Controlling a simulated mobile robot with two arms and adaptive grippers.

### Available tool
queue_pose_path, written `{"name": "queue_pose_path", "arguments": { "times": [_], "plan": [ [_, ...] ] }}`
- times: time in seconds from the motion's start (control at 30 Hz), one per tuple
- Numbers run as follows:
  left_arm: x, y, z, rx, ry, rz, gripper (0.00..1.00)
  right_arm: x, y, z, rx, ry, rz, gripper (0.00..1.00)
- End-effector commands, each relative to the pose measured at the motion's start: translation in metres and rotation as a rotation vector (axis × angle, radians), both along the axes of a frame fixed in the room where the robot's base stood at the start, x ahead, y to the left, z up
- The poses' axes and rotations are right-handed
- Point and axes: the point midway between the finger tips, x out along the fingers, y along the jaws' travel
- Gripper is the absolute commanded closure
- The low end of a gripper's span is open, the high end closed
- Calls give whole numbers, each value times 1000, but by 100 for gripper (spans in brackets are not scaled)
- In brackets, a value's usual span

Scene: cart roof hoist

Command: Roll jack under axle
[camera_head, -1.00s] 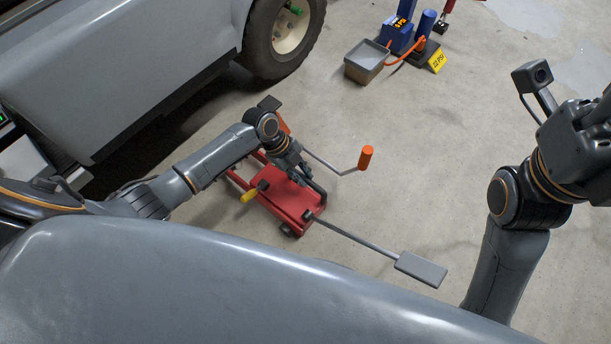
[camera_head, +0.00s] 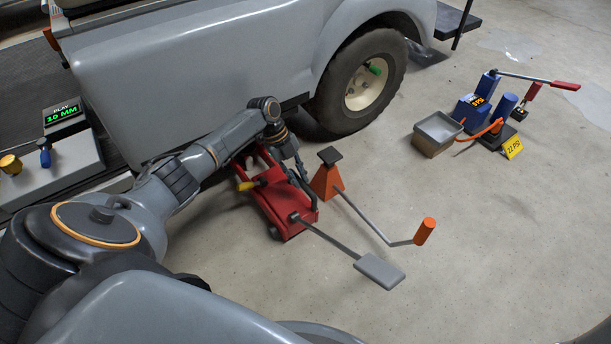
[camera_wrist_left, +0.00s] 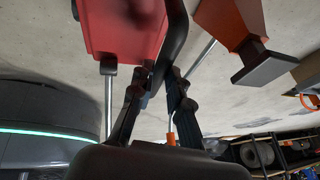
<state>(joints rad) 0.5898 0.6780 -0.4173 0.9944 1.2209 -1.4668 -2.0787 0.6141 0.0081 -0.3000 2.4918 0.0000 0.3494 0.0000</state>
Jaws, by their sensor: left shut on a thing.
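The red floor jack (camera_head: 277,205) stands on the floor beside the grey cart (camera_head: 200,75), its front end close to the cart's lower edge. A long bar with a grey pedal (camera_head: 380,271) sticks out of its near end, and a yellow knob (camera_head: 246,185) is on its left side. My left gripper (camera_head: 306,192) is shut on a dark bar at the jack's right side. In the left wrist view the fingers (camera_wrist_left: 158,88) close around this black bar beside the red body (camera_wrist_left: 112,30). The axle is hidden under the cart. My right gripper is out of view.
An orange stand (camera_head: 325,184) with an orange-gripped crank (camera_head: 424,231) stands close right of the jack. The cart's wheel (camera_head: 362,82) is behind it. A blue pump (camera_head: 474,108) and grey bin (camera_head: 437,133) are farther right. The floor at lower right is clear.

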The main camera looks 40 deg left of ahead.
Motion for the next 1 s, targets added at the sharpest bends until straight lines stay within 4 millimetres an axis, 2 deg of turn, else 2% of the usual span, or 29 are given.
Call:
{"name": "queue_pose_path", "arguments": {
  "times": [0.37, 0.4, 0.5, 0.83, 1.0],
  "plan": [
    [0, 1, 0, -3, 4, -2, 100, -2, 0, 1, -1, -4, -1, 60],
    [0, 1, 0, -3, 4, -2, 80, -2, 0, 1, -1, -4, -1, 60],
    [0, 1, -1, -3, 5, -2, 61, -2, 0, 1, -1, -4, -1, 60],
    [0, 1, 2, -2, 2, -2, 61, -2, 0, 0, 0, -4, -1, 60],
    [1, 2, 22, -1, -1, -3, 61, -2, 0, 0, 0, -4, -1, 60]
  ]
}}
